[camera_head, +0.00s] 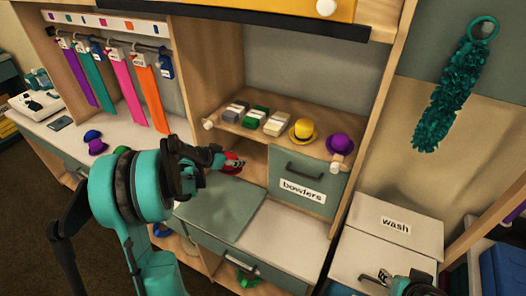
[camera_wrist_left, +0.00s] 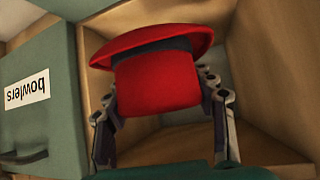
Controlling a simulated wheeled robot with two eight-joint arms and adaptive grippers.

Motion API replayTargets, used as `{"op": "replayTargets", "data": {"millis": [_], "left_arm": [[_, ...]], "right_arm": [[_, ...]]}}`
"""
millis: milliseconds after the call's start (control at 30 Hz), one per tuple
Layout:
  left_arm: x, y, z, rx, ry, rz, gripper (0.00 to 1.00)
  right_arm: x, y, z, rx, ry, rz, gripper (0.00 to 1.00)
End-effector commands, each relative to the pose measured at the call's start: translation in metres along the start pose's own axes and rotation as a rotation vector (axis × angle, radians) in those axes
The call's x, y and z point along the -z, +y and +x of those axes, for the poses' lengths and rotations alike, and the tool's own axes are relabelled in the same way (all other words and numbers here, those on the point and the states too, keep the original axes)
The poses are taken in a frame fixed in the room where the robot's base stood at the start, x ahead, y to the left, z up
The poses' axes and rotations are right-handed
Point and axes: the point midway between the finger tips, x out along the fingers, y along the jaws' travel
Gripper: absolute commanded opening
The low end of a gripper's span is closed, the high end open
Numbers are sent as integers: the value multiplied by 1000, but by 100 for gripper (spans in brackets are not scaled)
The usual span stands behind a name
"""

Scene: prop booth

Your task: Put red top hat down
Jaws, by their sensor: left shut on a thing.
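The red top hat (camera_wrist_left: 155,85) has a dark band and a red brim. In the left wrist view it sits between the two fingers of my left gripper (camera_wrist_left: 160,108), which is shut on it. The wrist view is upside down, with the brim toward its top. In the head view the hat (camera_head: 231,168) is mostly hidden behind my left gripper (camera_head: 234,163), at the open wooden compartment (camera_head: 255,153) beside the bowlers door. I cannot tell whether the hat touches the compartment floor. My right gripper (camera_head: 380,279) is near the wash box, its opening unclear.
The closed bowlers door (camera_head: 305,186) stands right of the compartment. A green panel (camera_head: 222,208) lies flat in front. A yellow hat (camera_head: 303,131) and a purple hat (camera_head: 340,144) sit on the shelf above. A wash box (camera_head: 393,222) stands at right.

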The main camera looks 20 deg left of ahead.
Motion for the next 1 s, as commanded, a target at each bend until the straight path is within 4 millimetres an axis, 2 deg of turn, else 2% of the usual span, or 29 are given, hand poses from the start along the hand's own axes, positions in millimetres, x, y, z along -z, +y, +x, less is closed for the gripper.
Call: {"op": "replayTargets", "data": {"millis": [67, 167, 500, 600, 833, 1000], "left_arm": [[2, -13, -3, 2, 3, 0, 35], [2, -23, 5, 1, 5, 2, 35], [5, -59, 88, -1, 5, 3, 35], [6, -68, 105, 0, 5, 2, 35], [6, -75, 121, 0, 4, 2, 35], [-13, -75, 136, 0, 4, 2, 35]], "right_arm": [[0, 0, -1, 0, 0, 0, 40], [-2, 0, 2, 0, 0, 0, 40], [-14, 0, 19, 0, 0, 0, 40], [-16, 0, 22, 0, 0, 0, 40], [-18, 0, 25, 0, 0, 0, 40], [-24, 0, 33, 0, 0, 0, 40]]}}
